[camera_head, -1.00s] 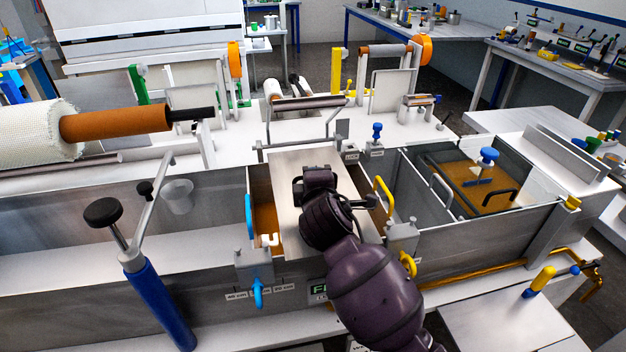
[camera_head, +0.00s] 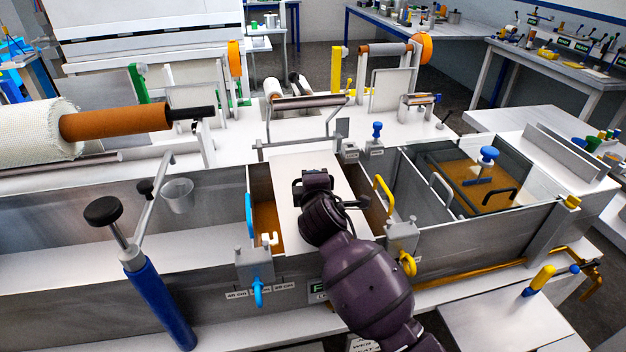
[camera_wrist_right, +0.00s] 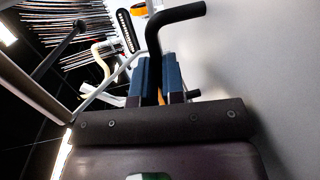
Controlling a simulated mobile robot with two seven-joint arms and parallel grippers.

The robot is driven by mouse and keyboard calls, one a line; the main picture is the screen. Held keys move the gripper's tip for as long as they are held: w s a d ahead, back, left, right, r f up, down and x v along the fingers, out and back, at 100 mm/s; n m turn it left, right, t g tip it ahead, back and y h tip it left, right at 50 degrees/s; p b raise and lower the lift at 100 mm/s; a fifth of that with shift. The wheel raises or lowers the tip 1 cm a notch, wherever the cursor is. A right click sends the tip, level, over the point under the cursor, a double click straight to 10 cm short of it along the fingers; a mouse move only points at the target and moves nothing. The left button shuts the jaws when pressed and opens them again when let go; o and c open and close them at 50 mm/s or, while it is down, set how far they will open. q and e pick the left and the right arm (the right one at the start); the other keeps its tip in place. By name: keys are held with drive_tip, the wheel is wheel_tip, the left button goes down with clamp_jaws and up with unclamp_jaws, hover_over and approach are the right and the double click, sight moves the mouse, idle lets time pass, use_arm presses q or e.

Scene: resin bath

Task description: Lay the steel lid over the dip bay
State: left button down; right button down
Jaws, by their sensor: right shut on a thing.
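The steel lid (camera_head: 305,165) is a flat pale plate over the middle of the dip bay. Brown resin (camera_head: 265,218) shows in the bay along its left side, and a narrow open strip (camera_head: 376,214) shows at its right. My right gripper (camera_head: 318,188) is above the lid, its fingertips hidden in the head view. In the right wrist view its blue fingers (camera_wrist_right: 160,75) are at the bent black handle (camera_wrist_right: 160,35), shut on it, with a broad grey plate surface (camera_wrist_right: 250,60) beside them. I cannot tell whether the lid touches the bay's rims. My left gripper is out of view.
A yellow handle (camera_head: 384,192) and a grey bracket (camera_head: 401,238) stand close at the right. A blue handle (camera_head: 249,214) and a grey clamp block (camera_head: 255,264) are at the left. A glass-covered tank (camera_head: 470,180) is farther right. A roller frame (camera_head: 300,118) stands behind.

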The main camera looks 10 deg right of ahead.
drive_tip(key=c, duration=1.2)
unclamp_jaws()
drive_tip(key=shift+s+r, duration=0.1)
drive_tip(key=shift+s, duration=0.05)
drive_tip(key=v, duration=1.1)
drive_tip(key=shift+s+a+r, duration=0.1)
drive_tip(key=shift+s+r, duration=0.05)
drive_tip(key=shift+s, duration=0.2)
